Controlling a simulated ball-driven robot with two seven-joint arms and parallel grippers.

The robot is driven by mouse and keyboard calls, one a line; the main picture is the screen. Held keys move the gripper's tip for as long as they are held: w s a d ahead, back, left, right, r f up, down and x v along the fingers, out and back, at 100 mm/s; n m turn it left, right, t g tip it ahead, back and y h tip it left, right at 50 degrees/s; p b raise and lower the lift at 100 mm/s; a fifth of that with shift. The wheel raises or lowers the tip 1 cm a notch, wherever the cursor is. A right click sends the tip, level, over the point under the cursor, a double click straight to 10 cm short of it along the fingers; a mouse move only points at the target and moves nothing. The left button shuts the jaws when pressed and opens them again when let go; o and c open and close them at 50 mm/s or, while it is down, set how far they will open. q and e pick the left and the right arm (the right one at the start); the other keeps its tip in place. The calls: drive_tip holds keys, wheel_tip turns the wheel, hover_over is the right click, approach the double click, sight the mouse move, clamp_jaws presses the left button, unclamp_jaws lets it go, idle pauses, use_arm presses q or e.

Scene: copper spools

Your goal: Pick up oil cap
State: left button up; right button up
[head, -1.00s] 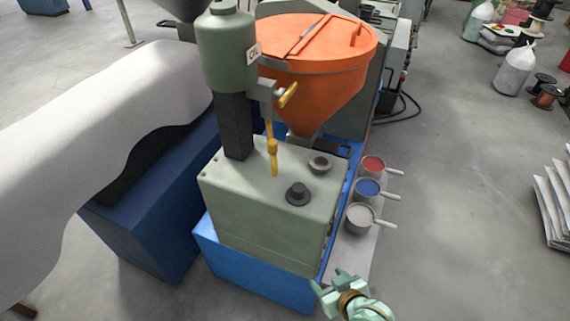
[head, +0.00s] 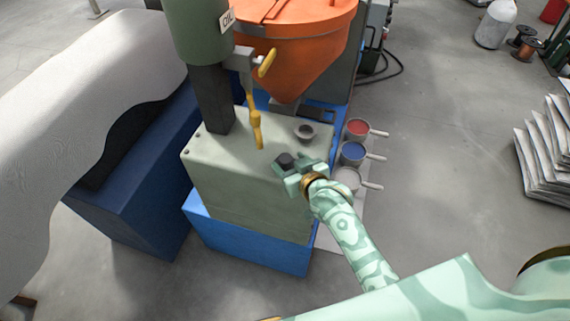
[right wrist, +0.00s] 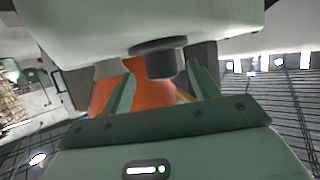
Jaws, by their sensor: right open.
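The dark, round oil cap (head: 285,159) sits on top of the pale green machine box (head: 225,165), near its front right edge. My right gripper (head: 288,172) is at the cap and partly hides it in the head view. In the right wrist view, the dark cap (right wrist: 158,58) shows between the two spread fingers of my right gripper (right wrist: 163,72). The jaws are open. I cannot tell whether a finger touches the cap. My left gripper is not in view.
A round opening with a raised rim (head: 305,131) is behind the cap. A yellow spout (head: 256,125) hangs left of it, below the green oil tank (head: 198,30). An orange hopper (head: 300,50) stands behind. Red (head: 358,128), blue (head: 352,152) and grey pots stand to the right.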

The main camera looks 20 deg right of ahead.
sight(282, 157)
drive_tip(key=b+x, duration=0.1)
drive_tip(key=x, duration=0.3)
drive_tip(key=shift+w+a+f, duration=0.2)
drive_tip(key=shift+w+f, duration=0.1)
drive_tip(key=shift+f, duration=0.05)
drive_tip(key=shift+r, duration=0.1)
drive_tip(key=shift+s, duration=0.1)
drive_tip(key=shift+c, duration=1.2)
drive_tip(key=c, duration=0.8)
drive_tip(key=shift+c, duration=0.2)
